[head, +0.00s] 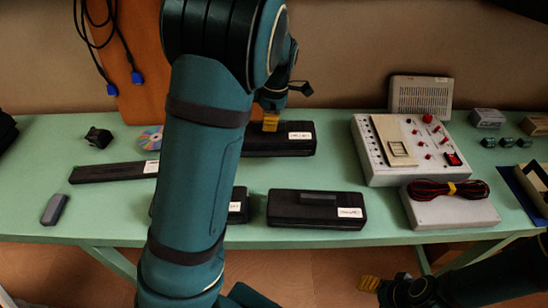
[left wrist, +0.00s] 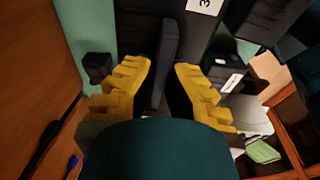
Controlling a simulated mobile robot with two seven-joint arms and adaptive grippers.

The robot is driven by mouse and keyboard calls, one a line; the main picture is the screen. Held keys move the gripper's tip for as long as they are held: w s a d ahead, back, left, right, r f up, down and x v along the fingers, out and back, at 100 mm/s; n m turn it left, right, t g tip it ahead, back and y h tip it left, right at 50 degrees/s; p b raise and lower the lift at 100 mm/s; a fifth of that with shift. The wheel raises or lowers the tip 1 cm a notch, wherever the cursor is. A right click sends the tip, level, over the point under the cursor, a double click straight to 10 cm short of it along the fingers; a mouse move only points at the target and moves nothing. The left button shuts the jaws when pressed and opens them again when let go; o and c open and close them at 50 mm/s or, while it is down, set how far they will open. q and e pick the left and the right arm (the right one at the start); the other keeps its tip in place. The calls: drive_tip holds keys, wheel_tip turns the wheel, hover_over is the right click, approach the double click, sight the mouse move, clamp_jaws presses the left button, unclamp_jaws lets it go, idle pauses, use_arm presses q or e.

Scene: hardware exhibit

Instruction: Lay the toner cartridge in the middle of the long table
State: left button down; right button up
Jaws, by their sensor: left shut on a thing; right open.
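Several black, cartridge-like boxes with white labels lie on the long green table (head: 400,228); I cannot read which label names the toner cartridge. My left gripper (head: 271,122) is shut on the raised bar of the black cartridge at the back (head: 283,142). In the left wrist view the yellow fingers stand either side of this dark bar (left wrist: 167,60). A similar black box with a raised bar (head: 317,212) lies at the front; another (head: 238,207) is mostly hidden behind my left arm. A long flat black one (head: 110,173) lies to the left. My right gripper (head: 369,284) is open and empty, low beyond the front edge.
A grey instrument panel (head: 390,155) and a pale box with a red-black cable coil (head: 450,212) stand to the right. A grey device (head: 54,209), a disc (head: 151,138) and a small black block (head: 98,137) lie left. Bare table shows between the black boxes.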

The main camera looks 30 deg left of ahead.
sight(270, 147)
use_arm(q)
wheel_tip(270, 147, down, 9)
drive_tip(key=b, duration=0.3)
drive_tip(key=shift+f, duration=0.2)
drive_tip(key=shift+r, duration=0.1)
drive_tip(key=c, duration=1.5)
unclamp_jaws()
drive_tip(key=shift+f, duration=0.2)
drive_tip(key=o, duration=0.4)
drive_tip(key=shift+c, duration=0.2)
drive_tip(key=shift+r, duration=0.15)
